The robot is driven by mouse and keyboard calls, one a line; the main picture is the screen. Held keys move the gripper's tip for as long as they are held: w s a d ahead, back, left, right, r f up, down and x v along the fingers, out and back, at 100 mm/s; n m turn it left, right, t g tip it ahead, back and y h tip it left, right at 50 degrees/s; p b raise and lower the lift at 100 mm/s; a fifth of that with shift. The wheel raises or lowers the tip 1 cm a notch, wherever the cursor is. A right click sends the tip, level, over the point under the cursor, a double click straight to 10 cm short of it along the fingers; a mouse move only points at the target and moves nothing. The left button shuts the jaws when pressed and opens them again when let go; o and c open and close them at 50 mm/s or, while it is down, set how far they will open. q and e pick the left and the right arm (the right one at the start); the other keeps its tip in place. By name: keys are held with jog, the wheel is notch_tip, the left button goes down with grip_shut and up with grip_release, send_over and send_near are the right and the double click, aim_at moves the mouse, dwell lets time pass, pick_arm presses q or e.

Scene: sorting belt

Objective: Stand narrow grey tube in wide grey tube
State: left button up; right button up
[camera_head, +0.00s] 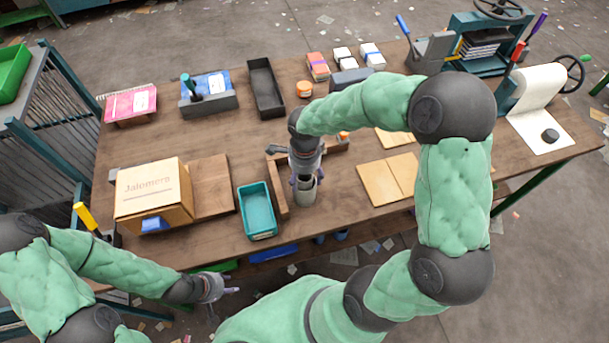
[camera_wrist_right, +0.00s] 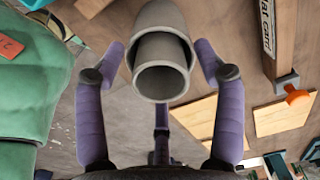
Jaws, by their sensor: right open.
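The wide grey tube (camera_head: 304,196) stands on the table, below my right gripper (camera_head: 306,178). In the right wrist view, the narrow grey tube (camera_wrist_right: 162,52) stands in the wide grey tube (camera_wrist_right: 160,14), with its open end towards the camera. The purple fingers of my right gripper (camera_wrist_right: 160,75) are open on either side of the narrow tube, apart from it. How deep the narrow tube sits is hidden. My left gripper (camera_head: 222,291) is empty, off the table's front edge, its fingers apart.
A teal tray (camera_head: 241,204) and a wooden corner piece (camera_head: 281,200) stand left of the tubes. A cardboard box (camera_head: 150,193) is further left. An open wooden folder (camera_head: 388,179) lies to the right. The table (camera_head: 200,137) is bare behind the box.

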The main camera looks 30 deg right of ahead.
pick_arm(q)
notch_tip(320, 180, up, 3)
jog(key=p, duration=0.3)
jog(key=shift+r, duration=0.1)
pick_arm(e)
notch_tip(320, 180, up, 13)
jog(key=shift+f, duration=0.2)
